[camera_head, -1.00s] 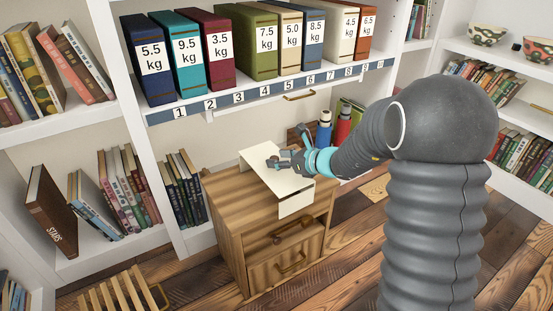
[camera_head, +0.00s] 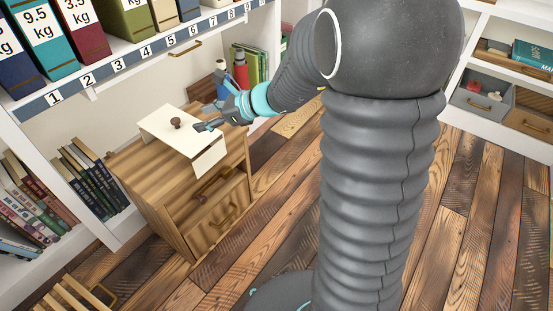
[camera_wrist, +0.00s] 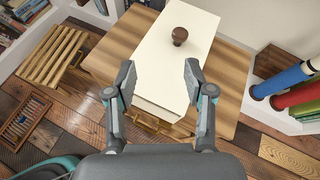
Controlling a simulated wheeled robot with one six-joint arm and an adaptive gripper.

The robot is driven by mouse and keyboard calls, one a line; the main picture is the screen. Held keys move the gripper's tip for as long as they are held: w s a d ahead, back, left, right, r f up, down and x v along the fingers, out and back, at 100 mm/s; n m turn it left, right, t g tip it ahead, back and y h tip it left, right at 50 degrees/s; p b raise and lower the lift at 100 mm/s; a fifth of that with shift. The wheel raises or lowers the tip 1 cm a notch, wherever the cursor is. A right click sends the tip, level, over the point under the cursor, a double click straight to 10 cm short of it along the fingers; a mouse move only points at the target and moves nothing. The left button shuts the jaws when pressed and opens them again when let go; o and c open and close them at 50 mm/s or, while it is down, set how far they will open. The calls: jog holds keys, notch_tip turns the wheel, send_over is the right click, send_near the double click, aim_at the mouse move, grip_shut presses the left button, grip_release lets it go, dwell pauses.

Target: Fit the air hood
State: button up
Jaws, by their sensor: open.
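A cream, flat panel (camera_head: 160,118) with a bent-down front flap lies on the wooden cabinet top; it is the likeliest hood, though I cannot be sure. A round brown knob (camera_head: 176,122) stands up from it. In the wrist view the panel (camera_wrist: 165,65) runs away from me, with the knob (camera_wrist: 180,36) near its far end. My gripper (camera_head: 203,127) is just right of the knob, over the panel. In the wrist view my gripper (camera_wrist: 159,72) has its fingers wide apart, with the knob beyond the fingertips and nothing between them.
The wooden cabinet (camera_head: 180,205) has drawers with handles on its front. Blue and red bottles (camera_wrist: 297,92) stand to the right. A shelf with numbered labels (camera_head: 145,52) and heavy binders is above and behind. A slatted wooden stool (camera_wrist: 52,55) is at left. Plank floor (camera_head: 270,215) is open at right.

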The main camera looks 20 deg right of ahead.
jog(key=s+r+n+g+h, duration=0.35)
jog(key=s+n, duration=0.85)
jog(key=s, duration=0.4)
jog(key=s+d+r+n+t+h, duration=0.1)
jog(key=s+d+n+t+h, duration=0.1)
jog(key=s+d+n+h, duration=0.5)
jog(key=s+d+n, duration=0.4)
jog(key=s, duration=0.1)
jog(key=shift+s+d+r, duration=0.15)
jog(key=shift+r, duration=0.1)
